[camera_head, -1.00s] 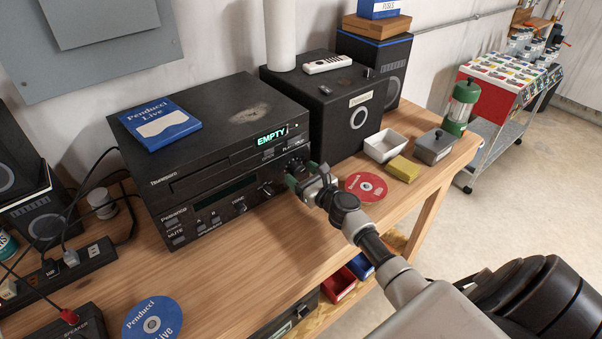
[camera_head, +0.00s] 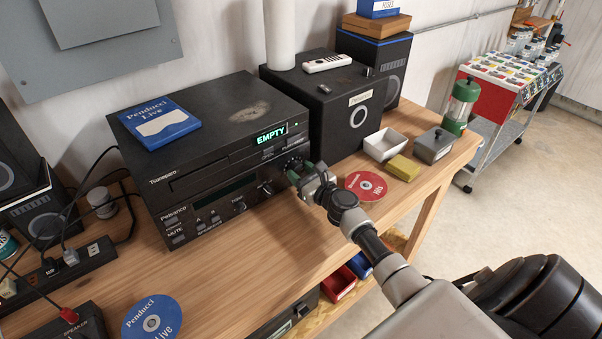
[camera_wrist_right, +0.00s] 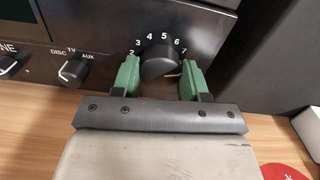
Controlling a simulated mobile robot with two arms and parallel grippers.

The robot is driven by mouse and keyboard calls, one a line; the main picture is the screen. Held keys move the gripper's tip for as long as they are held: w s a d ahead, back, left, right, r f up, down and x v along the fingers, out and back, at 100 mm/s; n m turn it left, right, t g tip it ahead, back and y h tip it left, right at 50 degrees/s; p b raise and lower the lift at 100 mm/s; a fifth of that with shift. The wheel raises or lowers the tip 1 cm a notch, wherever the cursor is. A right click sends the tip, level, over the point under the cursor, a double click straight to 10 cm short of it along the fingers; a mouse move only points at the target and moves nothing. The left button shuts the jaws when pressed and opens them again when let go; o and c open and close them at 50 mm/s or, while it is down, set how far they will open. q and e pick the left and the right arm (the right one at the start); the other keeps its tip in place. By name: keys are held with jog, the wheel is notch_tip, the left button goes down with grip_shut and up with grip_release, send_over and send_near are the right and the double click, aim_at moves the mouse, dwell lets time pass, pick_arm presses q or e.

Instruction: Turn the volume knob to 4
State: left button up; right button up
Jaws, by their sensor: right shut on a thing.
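The volume knob (camera_wrist_right: 160,60) is a round black dial on the front of the black stereo (camera_head: 215,165). Numbers from 2 to 7 show in an arc above it in the right wrist view. A pale mark shows at its lower right edge, but I cannot tell its exact setting. My right gripper (camera_wrist_right: 162,78) has its green fingers on both sides of the knob and is shut on it. In the head view the right gripper (camera_head: 304,176) is at the right end of the stereo front and largely hides the knob. My left gripper is not in view.
The smaller DISC/TV/AUX knob (camera_wrist_right: 74,71) sits left of the gripper. A black speaker (camera_head: 345,110) stands right of the stereo. A red disc (camera_head: 366,186), a white tray (camera_head: 386,145) and a yellow box (camera_head: 403,168) lie on the wooden bench. Bare bench lies in front of the stereo.

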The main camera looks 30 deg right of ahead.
jog(key=n+b, duration=0.2)
jog(key=n, duration=0.2)
jog(key=shift+f+n, duration=0.15)
jog(key=shift+n, duration=0.15)
jog(key=n+b, duration=0.2)
jog(key=n, duration=0.3)
jog(key=shift+b, duration=0.35)
jog(key=n+b, duration=0.2)
jog(key=n, duration=0.3)
jog(key=shift+n, duration=0.4)
jog(key=shift+n+b, duration=0.65)
jog(key=shift+n, duration=1.55)
jog(key=o, duration=0.9)
jog(key=shift+s, duration=0.1)
